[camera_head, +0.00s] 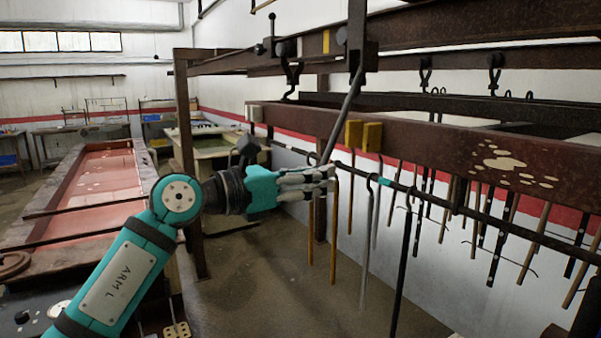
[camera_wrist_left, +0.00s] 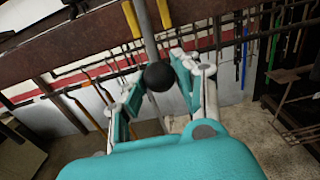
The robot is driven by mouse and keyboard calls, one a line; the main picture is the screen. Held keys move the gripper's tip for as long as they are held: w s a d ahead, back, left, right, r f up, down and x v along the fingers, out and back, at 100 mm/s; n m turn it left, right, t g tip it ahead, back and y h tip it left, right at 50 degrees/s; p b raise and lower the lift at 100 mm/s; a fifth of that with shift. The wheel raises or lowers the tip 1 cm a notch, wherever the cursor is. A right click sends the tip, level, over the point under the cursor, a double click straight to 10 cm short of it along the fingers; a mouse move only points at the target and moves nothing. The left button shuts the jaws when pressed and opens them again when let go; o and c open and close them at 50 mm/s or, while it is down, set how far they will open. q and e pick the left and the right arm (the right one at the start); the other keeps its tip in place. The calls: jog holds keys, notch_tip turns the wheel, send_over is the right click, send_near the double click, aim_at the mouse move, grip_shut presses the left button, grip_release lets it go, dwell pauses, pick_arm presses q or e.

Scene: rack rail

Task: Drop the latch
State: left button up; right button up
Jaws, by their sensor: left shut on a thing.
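A long grey lever (camera_head: 345,112), which looks like the latch, slants down from a bracket on the upper rail to my left gripper (camera_head: 328,178). In the left wrist view the lever (camera_wrist_left: 147,30) ends in a black ball knob (camera_wrist_left: 158,77) between the two fingers of my left gripper (camera_wrist_left: 160,88). The fingers are shut on the knob end, which they hide in the head view. Two yellow blocks (camera_head: 372,137) sit on the lower rusty beam, close to the lever. My right gripper is in neither view.
A thin dark rail (camera_head: 450,207) with several hooks and hanging rods runs below the rusty beam (camera_head: 440,150), close to my left gripper. A rusty post (camera_head: 184,150) stands behind my left arm. A long red-topped bench (camera_head: 105,180) lies to the left. Floor below is open.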

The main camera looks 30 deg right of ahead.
pick_arm(q)
jog(key=shift+d+f+p, duration=0.1)
jog(key=shift+d+f, duration=0.2)
jog(key=shift+d, duration=0.5)
jog(key=shift+d+f+p, duration=0.15)
jog(key=shift+d+f, duration=0.1)
jog(key=shift+d, duration=0.6)
jog(key=shift+d+f+p, duration=0.1)
jog(key=shift+d+f, duration=0.2)
jog(key=shift+d, duration=0.5)
jog(key=shift+c, duration=0.2)
jog(key=d+p, duration=0.4)
jog(key=shift+w, duration=0.15)
jog(key=shift+d, duration=0.1)
jog(key=shift+f, duration=0.1)
jog(key=o, duration=1)
jog(key=shift+d, duration=0.15)
jog(key=shift+o, duration=0.2)
jog(key=a+b, duration=0.2)
jog(key=a, duration=0.5)
jog(key=shift+a+b, duration=0.15)
jog(key=shift+b, duration=0.25)
